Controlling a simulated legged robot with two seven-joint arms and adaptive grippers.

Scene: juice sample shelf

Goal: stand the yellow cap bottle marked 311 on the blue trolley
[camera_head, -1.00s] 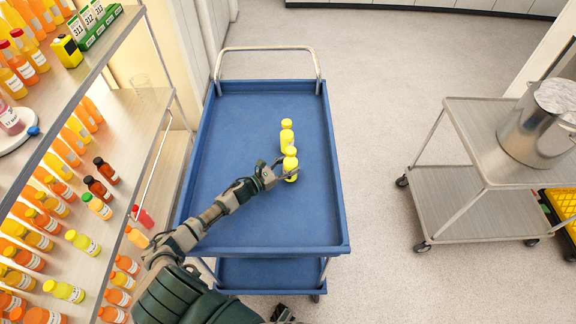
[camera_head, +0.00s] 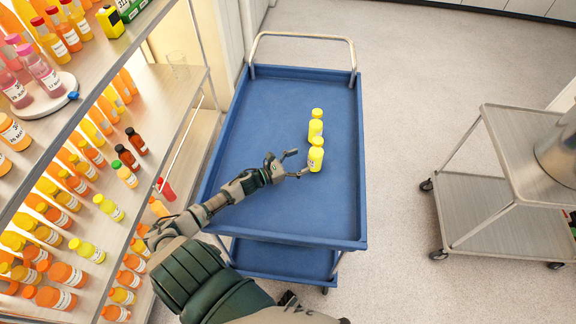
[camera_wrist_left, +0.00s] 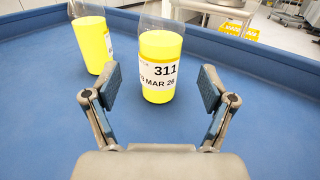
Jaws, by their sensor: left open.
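The yellow cap bottle marked 311 (camera_head: 316,157) stands upright on the top deck of the blue trolley (camera_head: 270,215). In the left wrist view its label reading 311 (camera_wrist_left: 158,75) faces me. My left gripper (camera_head: 297,164) is open, with its fingertips just short of the bottle. In the left wrist view the open fingers (camera_wrist_left: 160,88) are apart, with the bottle beyond them and no finger touching it. A second yellow cap bottle (camera_head: 315,127) stands just behind it on the trolley; it also shows in the left wrist view (camera_wrist_left: 92,45). My right gripper is not in view.
A shelf (camera_head: 165,110) with several juice bottles stands on the left. A grey cart (camera_head: 520,150) with a metal pot (camera_head: 562,150) stands on the right. The trolley deck left of the bottles is bare, and the floor between the carts is clear.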

